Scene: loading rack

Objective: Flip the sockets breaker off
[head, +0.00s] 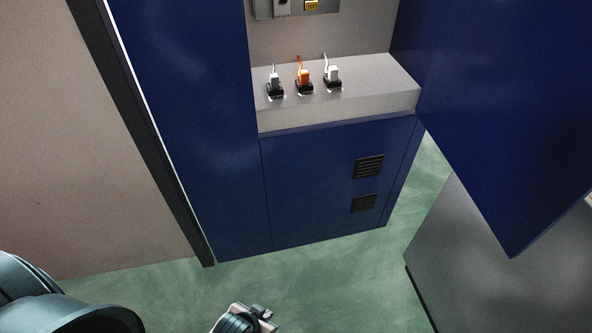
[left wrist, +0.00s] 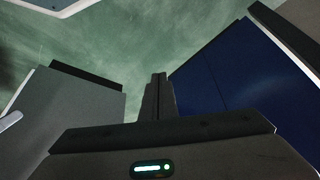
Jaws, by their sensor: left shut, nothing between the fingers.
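A grey panel (head: 328,7) is cut off by the top edge of the head view, at the back of an open blue cabinet (head: 330,190). My left gripper (head: 262,317) is low at the bottom edge of the head view, above the floor and well apart from the panel. Its fingers are together and empty in the left wrist view (left wrist: 159,80). My right gripper is out of view.
Below the panel, a grey ledge (head: 385,82) carries a grey plug (head: 275,80), an orange plug (head: 304,75) and a white plug (head: 333,74) in black sockets. An open blue door (head: 500,130) juts out at right. Green floor (head: 340,285) is clear in front.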

